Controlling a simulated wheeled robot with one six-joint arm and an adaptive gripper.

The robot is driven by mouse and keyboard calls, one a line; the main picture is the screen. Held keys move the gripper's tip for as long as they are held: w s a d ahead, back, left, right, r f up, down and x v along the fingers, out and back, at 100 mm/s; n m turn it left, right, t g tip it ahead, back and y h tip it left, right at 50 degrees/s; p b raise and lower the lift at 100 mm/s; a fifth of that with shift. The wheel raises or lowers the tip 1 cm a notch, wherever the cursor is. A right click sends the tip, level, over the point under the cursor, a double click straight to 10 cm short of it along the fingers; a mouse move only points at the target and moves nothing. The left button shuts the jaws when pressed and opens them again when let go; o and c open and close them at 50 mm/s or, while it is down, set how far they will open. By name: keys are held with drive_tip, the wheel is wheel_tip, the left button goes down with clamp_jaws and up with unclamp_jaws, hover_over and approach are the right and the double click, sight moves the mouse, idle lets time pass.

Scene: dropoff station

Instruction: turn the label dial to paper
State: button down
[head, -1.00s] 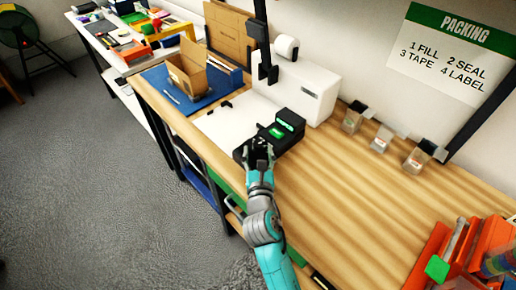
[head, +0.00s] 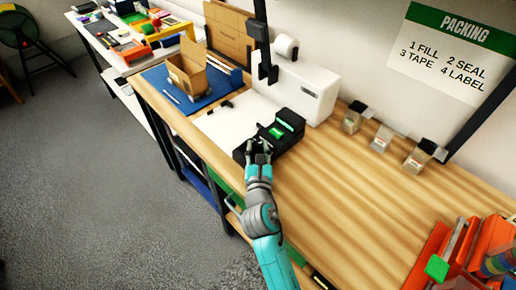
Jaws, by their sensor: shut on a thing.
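A black label device (head: 287,128) with a green lit screen and a green button sits on the wooden bench, in front of a white box-shaped machine. My gripper (head: 258,147) is at the device's near left end, in front of its low black part. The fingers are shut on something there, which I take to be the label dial. The dial itself is hidden by the fingers, so its setting cannot be read.
The white machine (head: 308,88) stands behind the device. An open cardboard box (head: 187,76) sits on a blue mat to the left. Small clear bins (head: 382,137) line the back wall. Orange holders (head: 484,248) stand at the lower right. The bench between is clear.

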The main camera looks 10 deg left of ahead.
drive_tip(key=shift+a+f+h, duration=0.1)
drive_tip(key=shift+h, duration=0.2)
drive_tip(key=shift+a+m+h, duration=0.1)
drive_tip(key=shift+m+h, duration=1.2)
drive_tip(key=shift+h, duration=0.5)
drive_tip(key=c, duration=0.8)
unclamp_jaws()
drive_tip(key=shift+s, duration=0.15)
drive_tip(key=s, duration=1.1)
drive_tip(key=shift+s+a, duration=0.3)
drive_tip(key=shift+s, duration=0.1)
drive_tip(key=shift+o, duration=0.2)
